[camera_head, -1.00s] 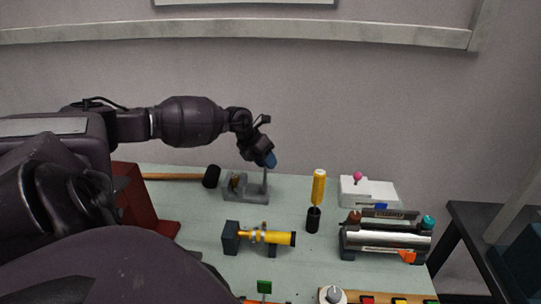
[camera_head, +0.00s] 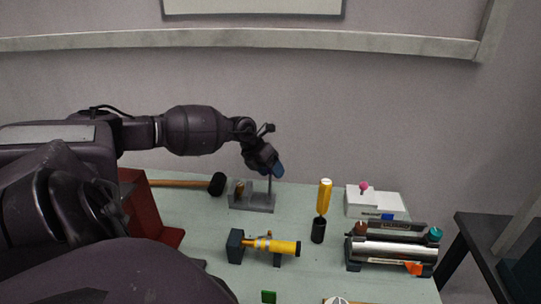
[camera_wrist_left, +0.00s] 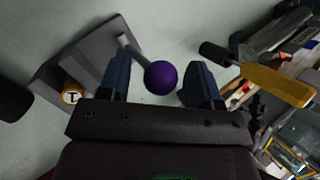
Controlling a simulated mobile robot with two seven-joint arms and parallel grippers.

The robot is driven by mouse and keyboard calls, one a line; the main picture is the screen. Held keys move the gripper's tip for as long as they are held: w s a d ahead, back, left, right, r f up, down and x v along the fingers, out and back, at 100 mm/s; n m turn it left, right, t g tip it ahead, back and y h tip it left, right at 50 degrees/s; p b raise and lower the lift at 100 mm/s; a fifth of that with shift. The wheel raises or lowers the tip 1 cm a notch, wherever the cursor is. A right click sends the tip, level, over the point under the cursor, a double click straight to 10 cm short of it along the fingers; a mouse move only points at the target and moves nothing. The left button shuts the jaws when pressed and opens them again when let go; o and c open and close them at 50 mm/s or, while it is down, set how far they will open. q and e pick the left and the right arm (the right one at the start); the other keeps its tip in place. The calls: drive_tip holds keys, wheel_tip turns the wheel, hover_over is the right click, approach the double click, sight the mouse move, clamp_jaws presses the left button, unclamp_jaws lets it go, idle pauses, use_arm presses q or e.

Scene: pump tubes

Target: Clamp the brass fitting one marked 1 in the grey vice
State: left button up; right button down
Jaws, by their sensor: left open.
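The grey vice (camera_head: 262,207) stands on the far side of the bench. Its upright lever ends in a purple ball knob, clear in the left wrist view (camera_wrist_left: 160,77). The brass fitting (camera_head: 239,187) is at the left part of the vice; its pale end with a dark mark faces up in the left wrist view (camera_wrist_left: 72,95). Whether the jaws touch it I cannot tell. My left gripper (camera_head: 278,172) is open above the vice's right end. In the wrist view its blue fingers (camera_wrist_left: 158,82) stand either side of the knob, with gaps. My right gripper is out of view.
A black-headed mallet (camera_head: 217,184) lies left of the vice. A yellow-handled tool (camera_head: 324,197) stands to the right. A yellow cylinder in a dark holder (camera_head: 275,246) lies in front. A silver cylinder unit (camera_head: 390,250) and white box (camera_head: 374,203) are farther right.

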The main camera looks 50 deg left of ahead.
use_arm(q)
drive_tip(key=v, duration=1)
drive_tip(key=shift+s+a+r, duration=0.15)
drive_tip(key=shift+r, duration=0.15)
